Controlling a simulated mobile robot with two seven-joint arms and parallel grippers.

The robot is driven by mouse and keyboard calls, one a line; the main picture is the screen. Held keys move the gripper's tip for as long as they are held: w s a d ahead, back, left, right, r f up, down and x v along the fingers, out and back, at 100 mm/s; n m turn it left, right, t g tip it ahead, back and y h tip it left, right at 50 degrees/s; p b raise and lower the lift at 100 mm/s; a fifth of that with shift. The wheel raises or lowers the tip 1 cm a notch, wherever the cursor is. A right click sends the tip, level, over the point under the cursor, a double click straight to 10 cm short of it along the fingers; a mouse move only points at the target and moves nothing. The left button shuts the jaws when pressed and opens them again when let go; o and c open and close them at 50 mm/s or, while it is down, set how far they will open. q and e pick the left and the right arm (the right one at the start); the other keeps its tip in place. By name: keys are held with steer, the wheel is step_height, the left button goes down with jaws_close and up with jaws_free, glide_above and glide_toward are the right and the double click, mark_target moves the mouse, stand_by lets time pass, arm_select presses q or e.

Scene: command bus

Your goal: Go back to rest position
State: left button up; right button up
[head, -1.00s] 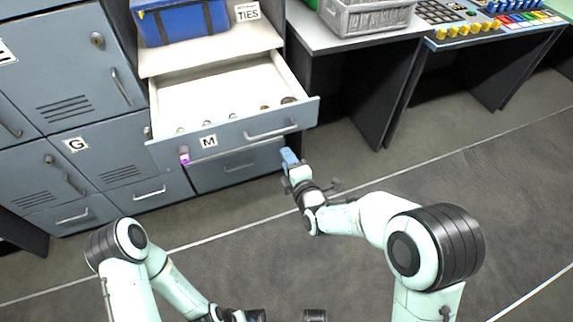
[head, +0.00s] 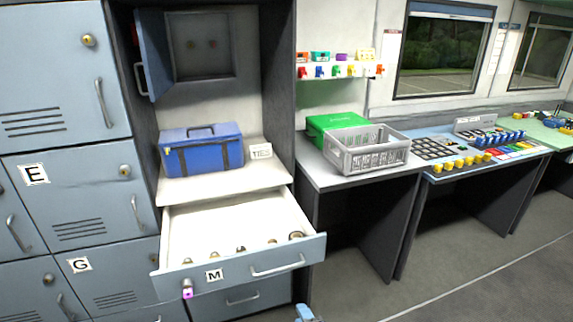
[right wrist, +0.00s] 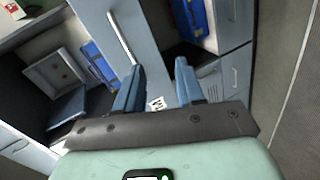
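My right gripper (right wrist: 158,88) shows in the right wrist view with its two blue fingers apart and nothing between them. Only a blue fingertip of it (head: 304,313) shows at the bottom edge of the head view. My left gripper is not in either view now. The drawer marked M (head: 213,275) stands pulled open, with several small round items inside along its front. A purple item (head: 187,293) sits at the left of the drawer front. The right gripper is apart from the drawer, in front of it and lower.
A blue case (head: 202,155) stands on the shelf above the drawer. A grey crate (head: 367,155) and a green box (head: 338,122) stand on the desk to the right. Lockers (head: 72,190) fill the left. The floor (head: 455,270) at right is clear.

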steer(key=s+d+f+m+g+h+p, duration=0.1)
steer(key=s+d+f+m+g+p, duration=0.25)
steer(key=s+f+m, duration=0.4)
steer(key=s+d+f+m+g+h+p, duration=0.1)
steer(key=s+d+f+m+g+p, duration=0.1)
steer(key=s+d+f+m+g, duration=0.55)
steer(key=s+a+f+m+g+p, duration=0.1)
steer(key=s+m, duration=0.3)
steer(key=s, duration=0.6)
steer(key=s+a+f+m+g+y+p, duration=0.1)
steer(key=s+a+f+m+g+p, duration=0.1)
steer(key=s, duration=0.8)
steer(key=f+m+p, duration=0.1)
steer(key=m, duration=0.1)
steer(key=shift+a+m+y, duration=0.15)
steer(key=shift+m+y, duration=0.15)
steer(key=shift+f, duration=0.1)
